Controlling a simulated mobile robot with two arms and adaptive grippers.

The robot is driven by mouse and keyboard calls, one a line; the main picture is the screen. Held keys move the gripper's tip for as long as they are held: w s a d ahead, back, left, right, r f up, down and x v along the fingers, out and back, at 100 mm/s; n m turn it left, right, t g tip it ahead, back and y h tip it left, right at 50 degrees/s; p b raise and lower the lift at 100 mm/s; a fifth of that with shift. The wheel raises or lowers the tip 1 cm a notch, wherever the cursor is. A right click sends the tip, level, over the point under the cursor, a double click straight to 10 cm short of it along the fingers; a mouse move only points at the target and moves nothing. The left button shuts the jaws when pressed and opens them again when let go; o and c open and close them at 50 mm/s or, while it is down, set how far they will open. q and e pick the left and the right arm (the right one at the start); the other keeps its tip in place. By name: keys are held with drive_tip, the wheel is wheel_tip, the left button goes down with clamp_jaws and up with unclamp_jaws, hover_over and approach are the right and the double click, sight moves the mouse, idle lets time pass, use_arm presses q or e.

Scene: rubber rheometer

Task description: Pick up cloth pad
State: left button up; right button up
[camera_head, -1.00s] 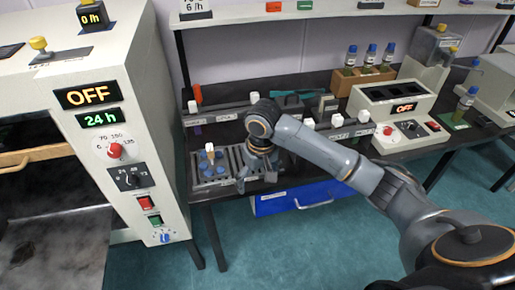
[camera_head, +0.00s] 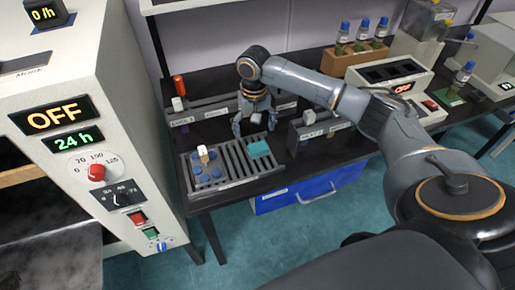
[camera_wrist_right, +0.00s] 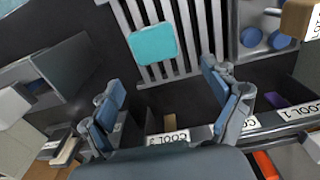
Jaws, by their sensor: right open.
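The cloth pad, a teal square (camera_head: 258,149), lies flat on the right part of the grey slatted rack (camera_head: 233,158). In the wrist view the pad (camera_wrist_right: 154,44) is fully visible on the white slats, beyond the fingertips. My right gripper (camera_head: 254,124) is open and empty, just behind the pad as the head view sees it. In the wrist view its two blue-grey fingers (camera_wrist_right: 161,84) are spread wide, with the pad ahead of the gap between them. The pad is not touched. My left gripper is not in view.
A tray with blue round pieces (camera_head: 205,172) and a white-topped item (camera_head: 203,153) adjoins the slats. Labelled COOL holders (camera_head: 208,113) stand behind. The large oven (camera_head: 85,120) reading OFF is at left; a blue drawer (camera_head: 310,190) is below the bench.

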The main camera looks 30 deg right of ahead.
sight(257, 144)
drive_tip(key=shift+s+f, duration=0.15)
drive_tip(key=shift+f, duration=0.4)
drive_tip(key=f, duration=0.2)
drive_tip(key=f+p, duration=0.1)
drive_tip(key=shift+s+d+f, duration=0.15)
drive_tip(key=shift+s+f, duration=0.05)
drive_tip(key=shift+f, duration=0.45)
drive_tip(key=c, duration=0.8)
drive_tip(key=shift+c, duration=1.2)
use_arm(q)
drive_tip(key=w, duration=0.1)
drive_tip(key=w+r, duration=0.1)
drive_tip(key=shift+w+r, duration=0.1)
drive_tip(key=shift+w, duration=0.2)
